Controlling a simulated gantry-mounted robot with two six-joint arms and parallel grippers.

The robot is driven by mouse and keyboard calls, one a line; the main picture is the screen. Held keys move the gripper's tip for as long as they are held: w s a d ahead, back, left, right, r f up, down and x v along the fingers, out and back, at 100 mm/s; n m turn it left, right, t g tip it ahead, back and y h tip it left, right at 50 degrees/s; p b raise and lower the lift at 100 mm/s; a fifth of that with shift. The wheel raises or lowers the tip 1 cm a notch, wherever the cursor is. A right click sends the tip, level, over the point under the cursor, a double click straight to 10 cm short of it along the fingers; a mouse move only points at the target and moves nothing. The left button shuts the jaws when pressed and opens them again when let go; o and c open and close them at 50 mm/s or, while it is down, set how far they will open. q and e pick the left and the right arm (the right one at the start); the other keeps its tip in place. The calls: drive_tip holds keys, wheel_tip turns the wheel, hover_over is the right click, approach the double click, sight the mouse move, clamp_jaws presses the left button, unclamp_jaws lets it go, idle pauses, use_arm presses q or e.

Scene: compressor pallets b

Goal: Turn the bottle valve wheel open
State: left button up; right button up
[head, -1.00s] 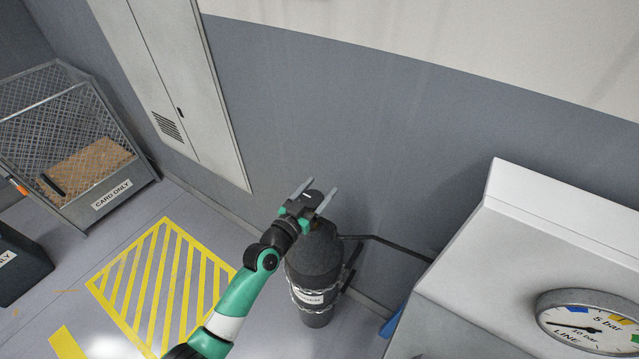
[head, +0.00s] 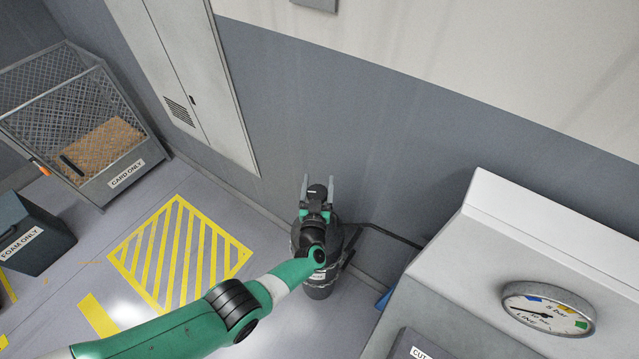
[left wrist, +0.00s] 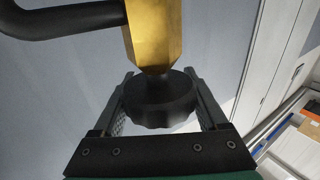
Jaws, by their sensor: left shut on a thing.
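The bottle (head: 322,292) is a dark grey cylinder standing upright against the wall, partly hidden behind my left arm. Its valve wheel is a black ridged knob (head: 317,190), seen between the fingertips of my left gripper (head: 318,183). In the left wrist view the black valve wheel (left wrist: 160,102) sits below a brass valve body (left wrist: 153,35). The fingers of my left gripper (left wrist: 161,97) stand on both sides of the wheel and are shut on it. My right gripper is not in view.
A dark pipe (head: 385,233) runs from the bottle area to a pale cabinet (head: 440,260) with a round pressure gauge (head: 548,308) at right. A mesh cage (head: 105,125) and a dark bin (head: 35,240) stand at left. Yellow-striped floor (head: 180,255) lies clear between.

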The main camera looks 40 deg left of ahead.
sight(318, 196)
use_arm(q)
drive_tip(key=shift+r+y, duration=0.25)
drive_tip(key=shift+y, duration=0.05)
drive_tip(key=o, duration=1.1)
drive_tip(key=shift+o, duration=0.9)
drive_tip(key=shift+f, duration=0.15)
drive_tip(key=shift+s, duration=0.1)
drive_tip(key=p+v, duration=0.3)
drive_tip(key=v, duration=0.1)
drive_tip(key=shift+d+r, duration=0.15)
drive_tip(key=shift+r, duration=0.2)
drive_tip(key=p+v, duration=0.3)
drive_tip(key=v, duration=0.4)
drive_tip(key=shift+f, duration=0.2)
drive_tip(key=shift+s+r, duration=0.1)
drive_tip(key=shift+s, duration=0.05)
